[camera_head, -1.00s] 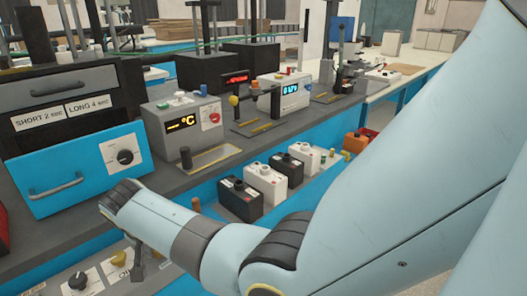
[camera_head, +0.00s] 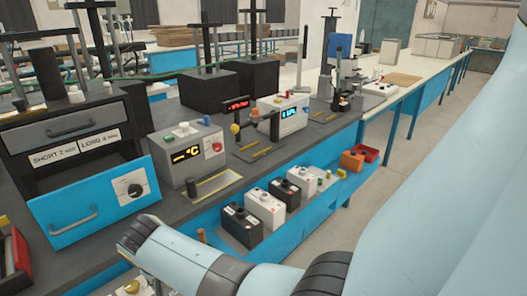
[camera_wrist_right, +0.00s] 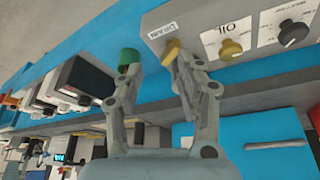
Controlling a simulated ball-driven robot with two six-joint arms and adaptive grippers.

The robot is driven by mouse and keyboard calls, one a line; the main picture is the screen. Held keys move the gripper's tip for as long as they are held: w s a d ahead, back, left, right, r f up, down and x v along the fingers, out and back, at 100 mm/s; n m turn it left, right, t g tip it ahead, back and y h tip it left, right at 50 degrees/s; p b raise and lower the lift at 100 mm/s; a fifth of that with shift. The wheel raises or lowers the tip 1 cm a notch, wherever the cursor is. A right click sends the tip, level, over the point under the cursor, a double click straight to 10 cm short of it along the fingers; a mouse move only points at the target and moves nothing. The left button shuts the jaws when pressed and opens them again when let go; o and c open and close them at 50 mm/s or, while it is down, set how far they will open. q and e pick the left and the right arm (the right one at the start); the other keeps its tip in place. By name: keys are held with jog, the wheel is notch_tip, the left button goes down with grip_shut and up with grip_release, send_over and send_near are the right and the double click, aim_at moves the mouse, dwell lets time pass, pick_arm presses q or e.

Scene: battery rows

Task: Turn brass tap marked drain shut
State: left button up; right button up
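In the right wrist view, a brass tap (camera_wrist_right: 173,49) sits on a pale grey panel beside a small white label (camera_wrist_right: 162,32). The label's lettering is too small to read surely. My right gripper (camera_wrist_right: 153,68) is open, its two fingers well apart. One fingertip is close to the brass tap or overlaps it in the picture; I cannot tell if they touch. The other is by a green knob (camera_wrist_right: 128,57). In the head view, a brass knob (camera_head: 132,286) shows at the bottom edge, and my right arm hides much of that area. My left gripper is not in view.
A second brass knob (camera_wrist_right: 230,48) with a label like OIL and a dark dial (camera_wrist_right: 292,33) share the panel. In the head view, several batteries (camera_head: 265,208) stand in a row near my arm. A blue drawer front (camera_head: 95,198) juts out at left.

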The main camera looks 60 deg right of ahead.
jog(key=s+d+f+n+g+b, duration=0.1)
jog(key=s+d+f+b, duration=0.3)
jog(key=s+f+b, duration=0.5)
jog(key=s+d+f+n+g+b, duration=0.1)
jog(key=s+d+f+b, duration=0.2)
jog(key=s+f+b, duration=0.6)
notch_tip(320, 180, down, 11)
jog(key=s, duration=0.2)
jog(key=shift+s+d+g+y, duration=0.3)
jog(key=shift+d+g, duration=0.1)
jog(key=shift+r, duration=0.1)
